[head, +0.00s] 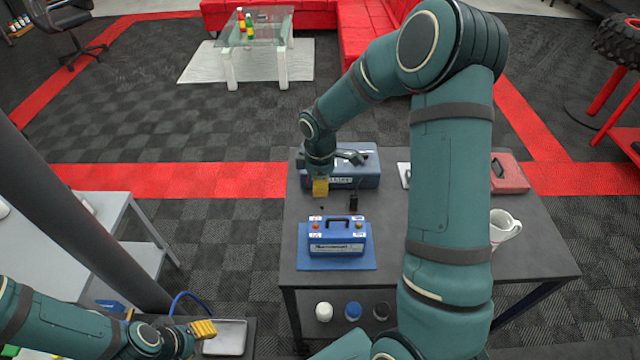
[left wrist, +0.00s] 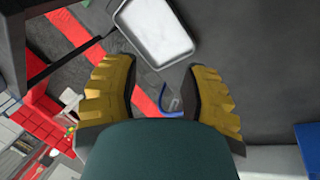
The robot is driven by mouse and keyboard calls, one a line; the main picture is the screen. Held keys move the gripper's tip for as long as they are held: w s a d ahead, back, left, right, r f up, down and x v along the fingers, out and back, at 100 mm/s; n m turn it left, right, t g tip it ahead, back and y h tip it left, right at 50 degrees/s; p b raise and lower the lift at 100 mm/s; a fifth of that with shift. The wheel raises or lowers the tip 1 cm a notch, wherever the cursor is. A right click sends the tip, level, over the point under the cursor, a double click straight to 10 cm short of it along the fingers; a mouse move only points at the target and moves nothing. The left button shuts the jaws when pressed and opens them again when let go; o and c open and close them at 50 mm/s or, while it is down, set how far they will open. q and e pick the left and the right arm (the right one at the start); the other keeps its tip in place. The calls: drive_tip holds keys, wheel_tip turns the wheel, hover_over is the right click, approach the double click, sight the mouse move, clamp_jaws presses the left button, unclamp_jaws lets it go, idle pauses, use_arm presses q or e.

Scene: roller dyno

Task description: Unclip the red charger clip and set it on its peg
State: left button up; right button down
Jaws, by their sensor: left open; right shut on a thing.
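A blue battery-like box (head: 337,246) with a black handle and small red and white marks on top stands on a blue mat (head: 370,263) on the dark table. My right gripper (head: 320,188) has yellow fingertips and is shut above the table behind the box, in front of the grey-blue case (head: 366,165). What it grips is hidden by the fingers; I cannot make out the red clip. A small dark spot (head: 321,208) lies just below the fingertips. A black upright piece (head: 353,202) stands to the right. My left gripper (head: 203,329) is open and empty; it also shows in the left wrist view (left wrist: 163,98).
A metal tray (head: 226,337) lies near my left gripper, with a blue cable (head: 186,297) beside it. A white mug (head: 503,228) and a red box (head: 508,174) stand at the table's right. Several round caps or jars sit on the lower shelf.

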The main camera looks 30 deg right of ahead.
sight(322, 205)
use_arm(q)
drive_tip(key=shift+w+d, duration=0.2)
drive_tip(key=shift+d, duration=0.15)
use_arm(e)
drive_tip(key=w+d+f, duration=0.1)
drive_tip(key=w+f, duration=0.1)
drive_tip(key=f, duration=0.1)
drive_tip(key=shift+d, duration=0.4)
use_arm(q)
drive_tip(key=shift+s+f+b, duration=0.3)
drive_tip(key=shift+f+b, duration=0.5)
use_arm(e)
drive_tip(key=shift+s+f, duration=0.1)
drive_tip(key=shift+f, duration=0.85)
use_arm(q)
drive_tip(key=shift+s+f+b, duration=0.25)
drive_tip(key=shift+f+b, duration=0.5)
drive_tip(key=shift+s+f+b, duration=0.2)
drive_tip(key=shift+f+b, duration=0.5)
drive_tip(key=shift+b, duration=0.05)
use_arm(e)
drive_tip(key=shift+f, duration=2.15)
use_arm(q)
drive_tip(key=shift+f+b, duration=0.45)
use_arm(e)
drive_tip(key=shift+f, duration=0.75)
drive_tip(key=c, duration=0.9)
unclamp_jaws()
drive_tip(key=shift+o, duration=0.2)
